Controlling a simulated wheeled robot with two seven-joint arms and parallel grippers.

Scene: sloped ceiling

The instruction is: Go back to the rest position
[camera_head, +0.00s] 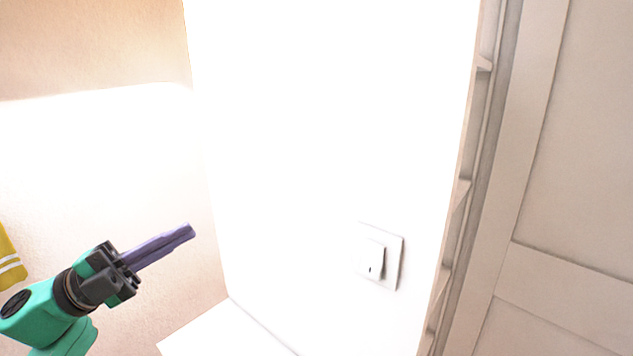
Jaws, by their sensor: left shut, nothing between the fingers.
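My left gripper (188,232) is in the lower left of the head view, on a green and black arm that comes in from the left edge. Its purple fingers are together and point up and to the right, with nothing between them. It is in front of the beige wall and appears apart from any surface. My right gripper is not in view.
A white wall (330,120) fills the middle, with a light switch (378,257) on it. A panelled door (575,200) stands at the right. A white surface (225,333) is at the bottom. A yellow striped cloth (10,258) is at the left edge.

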